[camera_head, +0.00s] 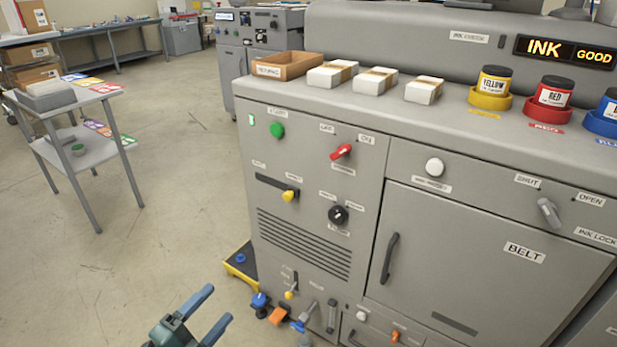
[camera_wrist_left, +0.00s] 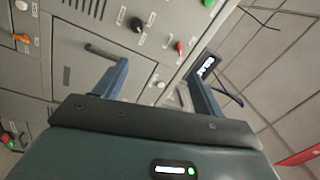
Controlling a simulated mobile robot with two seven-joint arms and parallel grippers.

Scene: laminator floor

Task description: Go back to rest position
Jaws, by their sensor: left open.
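My left gripper (camera_head: 205,317) is at the bottom of the head view, in front of the grey machine (camera_head: 310,130) and apart from it. Its two blue fingers are spread and nothing is between them. In the left wrist view the open fingers (camera_wrist_left: 160,88) point toward the machine front, which appears tilted. My right gripper is not in either view.
The machine top holds a cardboard tray (camera_head: 287,66), several white packs and yellow (camera_head: 492,85), red (camera_head: 551,98) and blue ink pots. Levers and knobs, including a red lever (camera_head: 341,152), protrude from its front.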

